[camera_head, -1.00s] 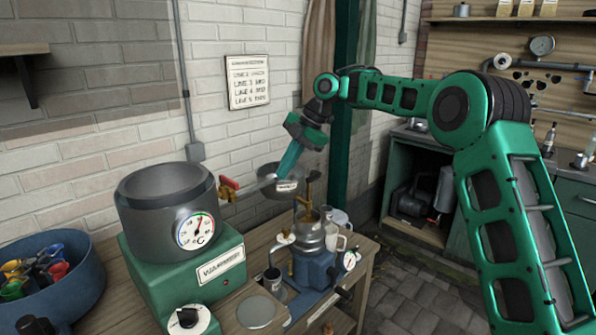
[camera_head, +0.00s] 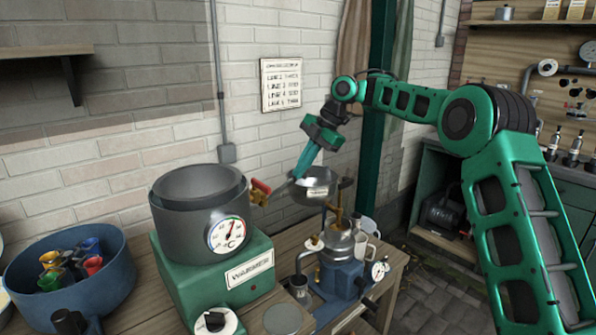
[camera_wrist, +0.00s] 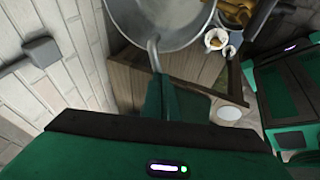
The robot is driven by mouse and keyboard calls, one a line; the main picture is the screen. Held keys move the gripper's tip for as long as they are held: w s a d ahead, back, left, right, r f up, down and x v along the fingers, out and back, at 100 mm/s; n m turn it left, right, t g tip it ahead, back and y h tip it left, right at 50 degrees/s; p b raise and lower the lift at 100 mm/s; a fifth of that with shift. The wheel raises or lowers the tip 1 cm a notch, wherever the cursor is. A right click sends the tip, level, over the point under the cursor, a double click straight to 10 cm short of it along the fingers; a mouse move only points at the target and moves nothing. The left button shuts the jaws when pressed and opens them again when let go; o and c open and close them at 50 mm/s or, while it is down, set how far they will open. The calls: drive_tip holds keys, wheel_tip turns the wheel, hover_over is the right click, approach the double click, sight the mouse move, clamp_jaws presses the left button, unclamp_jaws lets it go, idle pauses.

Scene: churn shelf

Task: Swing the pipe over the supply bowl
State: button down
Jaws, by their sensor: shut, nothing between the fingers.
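The supply bowl (camera_head: 318,190) is a wide grey metal bowl with a label, above the blue machine. It also shows at the top of the wrist view (camera_wrist: 190,40). The pipe (camera_head: 282,188) is a thin grey tube between the red-handled tap (camera_head: 260,190) and the bowl. In the wrist view the curved grey tube (camera_wrist: 154,55) meets the bowl's near rim. My gripper (camera_head: 299,174) is shut and empty, pointing down by the pipe's end, left of the bowl. In the wrist view its fingers (camera_wrist: 165,98) are right below the tube; I cannot tell if they touch it.
The dark warmer pot (camera_head: 198,205) with a dial stands left of the tap on its green base. The blue machine (camera_head: 340,275) with brass parts stands under the bowl. A blue tub (camera_head: 100,295) of coloured cups is at left. The brick wall is close behind.

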drive_tip(key=shift+w+d, duration=0.1)
drive_tip(key=shift+d, duration=0.1)
drive_tip(key=w+v, duration=0.1)
drive_tip(key=v, duration=0.8)
drive_tip(key=s+d+f+m+h, duration=0.3)
drive_tip(key=s+d+m, duration=0.7)
drive_tip(key=s+d, duration=0.25)
drive_tip(key=s+d+f+m+h, duration=0.2)
drive_tip(key=s+d+f+m, duration=0.2)
drive_tip(key=s+d+m, duration=0.85)
drive_tip(key=s+d+f+m, duration=0.2)
drive_tip(key=s+f+m, duration=0.1)
drive_tip(key=s, duration=0.6)
drive_tip(key=s+d+f+m, duration=0.3)
drive_tip(key=s+f, duration=0.1)
drive_tip(key=s, duration=0.5)
drive_tip(key=s+d+f+m, duration=0.3)
drive_tip(key=s+m, duration=0.1)
drive_tip(key=s, duration=0.5)
drive_tip(key=shift+d+f, duration=0.2)
drive_tip(key=shift+f, duration=0.2)
